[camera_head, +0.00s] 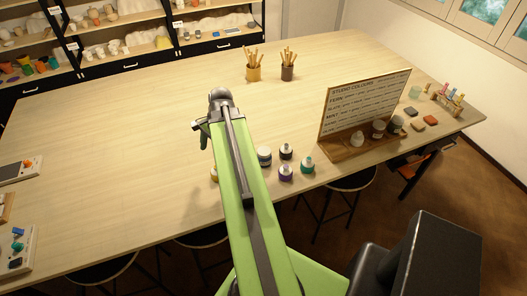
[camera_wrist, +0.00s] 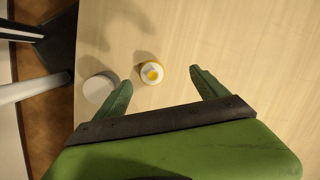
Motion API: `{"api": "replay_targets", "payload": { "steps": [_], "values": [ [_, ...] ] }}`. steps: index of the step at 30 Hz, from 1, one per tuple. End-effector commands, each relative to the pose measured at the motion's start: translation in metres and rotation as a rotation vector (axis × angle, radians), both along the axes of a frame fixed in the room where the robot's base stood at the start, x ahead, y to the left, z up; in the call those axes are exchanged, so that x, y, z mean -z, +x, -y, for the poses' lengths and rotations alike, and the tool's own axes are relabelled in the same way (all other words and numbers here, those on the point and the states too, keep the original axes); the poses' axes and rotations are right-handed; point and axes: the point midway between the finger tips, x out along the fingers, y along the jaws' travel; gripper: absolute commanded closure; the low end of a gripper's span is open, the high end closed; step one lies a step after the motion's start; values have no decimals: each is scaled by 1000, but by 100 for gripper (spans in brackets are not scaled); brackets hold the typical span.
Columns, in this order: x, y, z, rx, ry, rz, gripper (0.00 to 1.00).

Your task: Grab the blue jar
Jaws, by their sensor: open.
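My gripper (camera_wrist: 160,78) is open and empty above the table in the wrist view; it also shows in the head view (camera_head: 204,136). A small jar with a white lid and yellow centre (camera_wrist: 151,73) lies between and beyond its fingertips. A pale round top (camera_wrist: 98,88) is beside the left finger, partly covered by it. In the head view a white jar with a dark greyish-blue band (camera_head: 264,157) stands just right of my arm; I cannot tell for sure that it is the blue jar. My arm mostly hides a yellow jar (camera_head: 214,173).
A black jar (camera_head: 286,152), a purple jar (camera_head: 286,173) and a teal jar (camera_head: 307,165) stand close together near the table's front edge. A sign board (camera_head: 362,105) stands to their right. Two brush pots (camera_head: 253,73) are farther back. The table's left middle (camera_head: 110,130) is clear.

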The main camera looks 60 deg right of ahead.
Motion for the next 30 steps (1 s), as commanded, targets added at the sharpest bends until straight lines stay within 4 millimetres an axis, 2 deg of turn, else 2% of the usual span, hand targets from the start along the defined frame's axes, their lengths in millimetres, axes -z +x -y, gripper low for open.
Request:
{"api": "replay_targets", "payload": {
  "steps": [1,3,6,9,12,15,20,23,30],
  "values": [
    [-20,-29,39,197,35,3,17],
    [-33,-68,81,454,89,10,17],
    [-48,-119,125,761,161,22,17],
    [-57,-158,152,976,216,34,17],
    [-61,-180,166,1094,247,40,17],
    [-62,-187,170,1135,260,43,17],
    [-55,-185,169,1135,260,43,17],
    [-40,-181,168,1133,259,42,17],
    [11,-161,164,1130,258,42,17]
  ]
}}
